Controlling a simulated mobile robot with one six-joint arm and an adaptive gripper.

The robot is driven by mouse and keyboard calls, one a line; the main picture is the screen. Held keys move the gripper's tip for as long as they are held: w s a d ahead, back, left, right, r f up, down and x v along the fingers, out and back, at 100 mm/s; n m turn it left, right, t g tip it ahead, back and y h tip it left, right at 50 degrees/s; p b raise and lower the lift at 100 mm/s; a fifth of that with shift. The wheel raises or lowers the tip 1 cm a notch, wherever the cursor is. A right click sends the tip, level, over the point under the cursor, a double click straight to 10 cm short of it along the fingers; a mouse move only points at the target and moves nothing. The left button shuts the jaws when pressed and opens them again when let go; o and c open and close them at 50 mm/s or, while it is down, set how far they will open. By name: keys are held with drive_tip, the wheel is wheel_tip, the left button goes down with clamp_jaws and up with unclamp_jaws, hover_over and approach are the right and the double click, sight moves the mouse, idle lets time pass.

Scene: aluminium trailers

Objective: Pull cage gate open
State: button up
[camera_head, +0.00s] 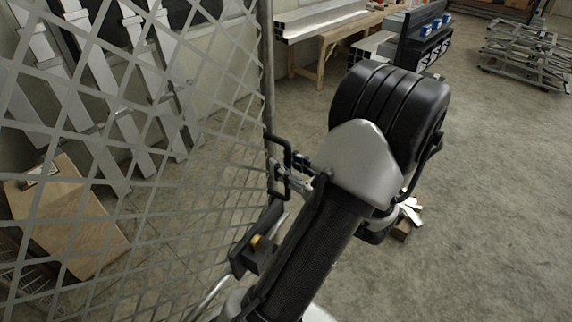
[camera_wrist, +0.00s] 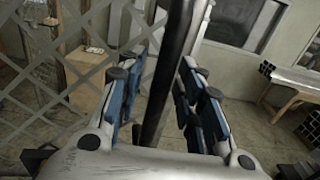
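The cage gate (camera_head: 150,130) is a grey diamond mesh panel filling the left of the head view. Its mesh also shows at left in the wrist view (camera_wrist: 70,45). A dark upright post (camera_head: 267,70) runs along the gate's right edge, with a black bracket-shaped handle (camera_head: 279,165) on it. My gripper (camera_head: 293,177) is at the handle, partly hidden behind my arm. In the wrist view my gripper (camera_wrist: 160,75) has its blue-padded fingers spread on either side of a dark upright bar. Gaps show between the pads and the bar; contact deeper in is hidden.
A workbench (camera_head: 325,45) with metal bars stands at the back. A dark rack with blue boxes (camera_head: 432,28) and stacked metal frames (camera_head: 525,50) stand farther right. The concrete floor at right is mostly clear.

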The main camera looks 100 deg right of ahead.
drive_tip(key=v, duration=1.2)
idle(0.5)
